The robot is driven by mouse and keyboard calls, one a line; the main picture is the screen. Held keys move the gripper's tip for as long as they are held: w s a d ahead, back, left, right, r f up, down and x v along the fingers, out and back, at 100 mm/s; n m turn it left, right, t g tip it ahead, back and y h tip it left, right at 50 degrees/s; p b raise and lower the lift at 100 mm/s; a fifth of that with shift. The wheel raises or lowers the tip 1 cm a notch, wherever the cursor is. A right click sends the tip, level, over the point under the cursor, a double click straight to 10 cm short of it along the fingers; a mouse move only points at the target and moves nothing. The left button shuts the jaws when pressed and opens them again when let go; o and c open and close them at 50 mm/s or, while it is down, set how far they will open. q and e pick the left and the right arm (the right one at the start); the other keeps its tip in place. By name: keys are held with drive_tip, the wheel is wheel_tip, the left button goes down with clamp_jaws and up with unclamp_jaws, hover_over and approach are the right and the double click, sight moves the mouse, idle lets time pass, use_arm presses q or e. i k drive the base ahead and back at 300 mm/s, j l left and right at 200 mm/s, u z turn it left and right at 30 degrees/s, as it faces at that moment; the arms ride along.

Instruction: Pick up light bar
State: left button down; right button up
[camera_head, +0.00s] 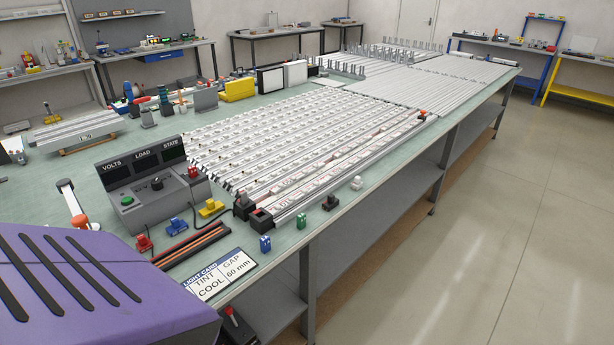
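Many long, thin light bars (300,120) with pale square cells lie side by side in a slanted array on the green bench top. The nearest bar (340,168) lies along the bench's front edge, with a black block (261,218) at its near end and an orange-topped piece (422,115) at its far end. I cannot tell which bar the task means. Neither of my grippers is in view.
A grey control box (150,188) labelled VOLTS, LOAD, STATE stands left of the bars. A light card (220,276) reads TINT COOL, GAP 60 mm. Small coloured blocks, including a blue one (265,244), sit near the front edge. Open floor (480,240) lies right.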

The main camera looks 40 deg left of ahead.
sight(286, 184)
drive_tip(key=i+z, duration=0.15)
drive_tip(key=i, duration=1.25)
drive_tip(key=i+l, duration=0.15)
drive_tip(key=i, duration=1.45)
drive_tip(key=i+j+u, duration=0.1)
drive_tip(key=i+u, duration=0.7)
drive_tip(key=i+l+u, duration=0.2)
drive_tip(key=i+u, duration=0.3)
drive_tip(key=u, duration=3.35)
